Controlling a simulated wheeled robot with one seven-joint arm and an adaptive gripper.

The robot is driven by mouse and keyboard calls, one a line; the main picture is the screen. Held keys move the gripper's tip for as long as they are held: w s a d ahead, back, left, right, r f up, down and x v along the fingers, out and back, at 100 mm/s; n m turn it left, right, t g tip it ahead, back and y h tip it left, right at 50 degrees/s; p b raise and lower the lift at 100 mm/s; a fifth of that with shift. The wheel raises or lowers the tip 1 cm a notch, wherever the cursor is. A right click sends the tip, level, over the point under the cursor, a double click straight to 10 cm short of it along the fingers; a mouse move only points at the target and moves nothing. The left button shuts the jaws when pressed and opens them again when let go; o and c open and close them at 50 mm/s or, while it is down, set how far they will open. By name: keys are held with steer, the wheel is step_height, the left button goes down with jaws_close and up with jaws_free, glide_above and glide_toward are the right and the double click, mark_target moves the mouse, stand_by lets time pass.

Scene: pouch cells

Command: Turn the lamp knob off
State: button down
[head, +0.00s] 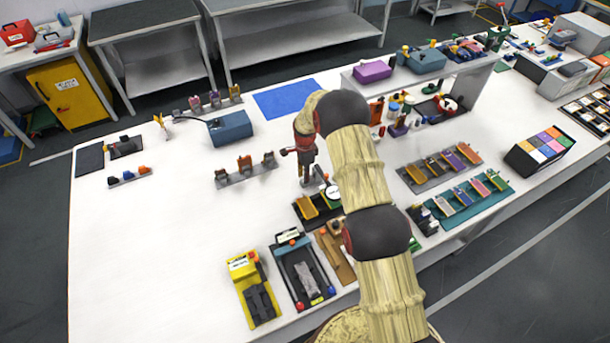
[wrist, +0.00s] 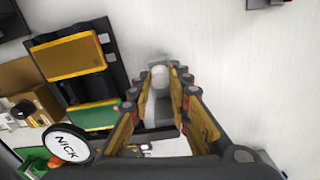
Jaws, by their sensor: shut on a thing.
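My gripper (wrist: 160,86) points down in the wrist view, its yellow-and-black fingers on either side of a pale round-topped thing (wrist: 159,77). It is shut on this thing, whose lower part is grey and blurred between the fingers. I cannot tell whether it is the lamp knob. In the head view my gripper (head: 307,176) is low over the white table, just behind a dark fixture with an orange-yellow plate (head: 306,207). The fixture also shows left of the fingers in the wrist view (wrist: 75,58). I cannot make out the lamp for certain.
A round white disc labelled NICK (wrist: 66,146) stands close to my gripper's left. A grey rack with orange-brown clips (head: 245,172) lies left of my arm. A yellow device (head: 250,288) stands near the front edge. The table's left part is largely clear.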

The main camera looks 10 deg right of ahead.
steer(key=shift+n, duration=0.3)
steer(key=n+b, duration=0.2)
steer(key=n, duration=0.1)
steer(key=shift+n+b, duration=0.3)
steer(key=n+b, duration=0.1)
steer(key=n, duration=0.3)
steer(key=shift+b, duration=0.4)
steer(key=n+b, duration=0.1)
steer(key=n, duration=0.4)
steer(key=shift+w, duration=0.1)
steer(key=n+b, duration=0.1)
steer(key=n, duration=0.3)
steer(key=shift+r+n, duration=0.1)
steer(key=shift+n, duration=0.2)
steer(key=c, duration=1.7)
jaws_free()
steer(key=shift+o, duration=0.3)
